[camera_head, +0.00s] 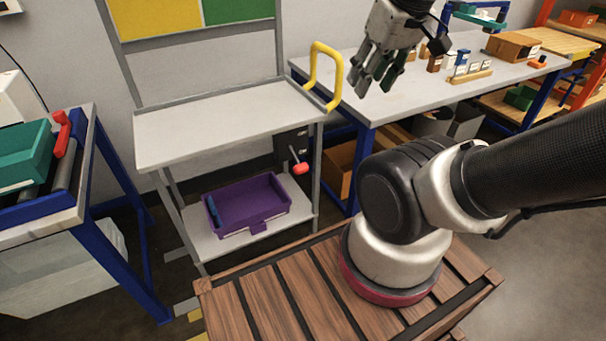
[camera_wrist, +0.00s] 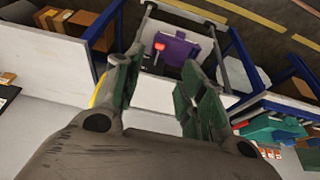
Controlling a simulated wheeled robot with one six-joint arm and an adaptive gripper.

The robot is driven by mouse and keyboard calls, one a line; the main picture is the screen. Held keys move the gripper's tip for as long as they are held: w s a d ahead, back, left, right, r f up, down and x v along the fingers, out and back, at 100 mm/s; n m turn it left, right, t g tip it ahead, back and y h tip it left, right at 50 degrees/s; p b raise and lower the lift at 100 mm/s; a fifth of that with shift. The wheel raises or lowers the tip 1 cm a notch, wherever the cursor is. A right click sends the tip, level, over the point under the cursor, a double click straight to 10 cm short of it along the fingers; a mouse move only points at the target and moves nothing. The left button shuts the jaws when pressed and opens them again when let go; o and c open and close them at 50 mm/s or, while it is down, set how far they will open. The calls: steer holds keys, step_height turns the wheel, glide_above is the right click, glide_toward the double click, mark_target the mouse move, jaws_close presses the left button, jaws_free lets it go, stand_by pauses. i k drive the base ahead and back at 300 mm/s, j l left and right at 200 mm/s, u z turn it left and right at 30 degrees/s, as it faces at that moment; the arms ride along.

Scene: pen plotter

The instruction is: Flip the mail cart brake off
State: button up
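The mail cart (camera_head: 215,130) is a grey two-shelf cart with a yellow handle (camera_head: 313,75) at its right end. The brake lever (camera_head: 298,162) has a red knob and sticks out of a dark box below the top shelf, on the cart's right side. The red knob also shows in the wrist view (camera_wrist: 159,46), between my fingers and beyond them. My gripper (camera_head: 372,80) is up at the top of the head view, above and to the right of the cart, apart from the lever. In the wrist view its green-padded fingers (camera_wrist: 157,88) are spread with nothing between them.
A purple bin (camera_head: 248,205) sits on the cart's lower shelf. A blue-legged conveyor table with a teal bin (camera_head: 22,158) stands at the left. A grey workbench (camera_head: 425,88) with small boxes stands at the right, near the cart handle. My wooden-slatted base is in front.

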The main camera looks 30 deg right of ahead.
mark_target(300, 168)
steer(key=k+j+u, duration=0.45)
steer(key=k+j, duration=0.35)
steer(key=k, duration=0.1)
